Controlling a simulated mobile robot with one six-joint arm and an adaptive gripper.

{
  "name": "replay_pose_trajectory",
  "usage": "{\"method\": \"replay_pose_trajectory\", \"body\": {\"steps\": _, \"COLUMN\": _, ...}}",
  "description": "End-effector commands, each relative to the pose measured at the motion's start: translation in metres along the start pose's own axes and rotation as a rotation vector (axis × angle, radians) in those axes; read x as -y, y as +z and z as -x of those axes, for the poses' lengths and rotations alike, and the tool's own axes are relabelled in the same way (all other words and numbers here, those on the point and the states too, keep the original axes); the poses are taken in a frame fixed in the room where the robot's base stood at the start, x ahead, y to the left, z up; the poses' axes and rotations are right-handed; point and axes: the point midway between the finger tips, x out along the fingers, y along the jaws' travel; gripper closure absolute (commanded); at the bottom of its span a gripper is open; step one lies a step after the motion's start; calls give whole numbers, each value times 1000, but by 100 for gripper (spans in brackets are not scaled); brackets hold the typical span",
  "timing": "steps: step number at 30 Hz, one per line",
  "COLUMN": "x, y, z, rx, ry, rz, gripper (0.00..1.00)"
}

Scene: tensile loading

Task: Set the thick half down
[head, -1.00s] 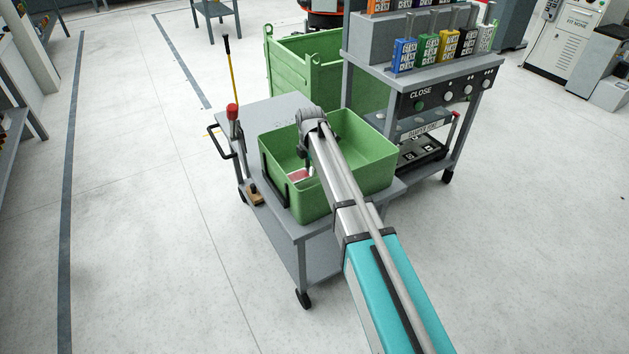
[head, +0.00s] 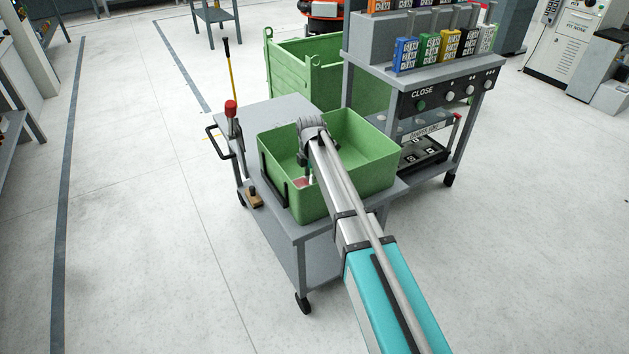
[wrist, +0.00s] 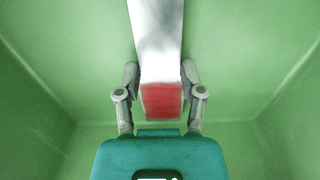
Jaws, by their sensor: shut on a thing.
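The thick half shows in the wrist view as a metal bar with a red end (wrist: 160,60). My gripper (wrist: 161,88) is shut on it near the red end, one finger on each side. In the head view my gripper is down inside the green bin (head: 372,172), mostly hidden behind my own arm. A bit of the red end (head: 301,183) shows left of the arm, low in the bin. I cannot tell whether the bar touches the bin's floor. Green walls surround it in the wrist view.
The bin stands on a grey cart (head: 290,228). A rack with coloured labelled blocks (head: 429,52) is at right, and a larger green crate (head: 300,70) stands behind. Open floor lies left.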

Motion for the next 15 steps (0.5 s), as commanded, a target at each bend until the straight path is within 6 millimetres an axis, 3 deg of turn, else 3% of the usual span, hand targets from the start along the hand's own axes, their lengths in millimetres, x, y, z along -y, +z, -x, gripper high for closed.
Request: {"method": "replay_pose_trajectory", "body": {"steps": 15, "x": 0, "y": 0, "z": -5, "rx": 0, "ry": 0, "rz": 0, "gripper": 100}}
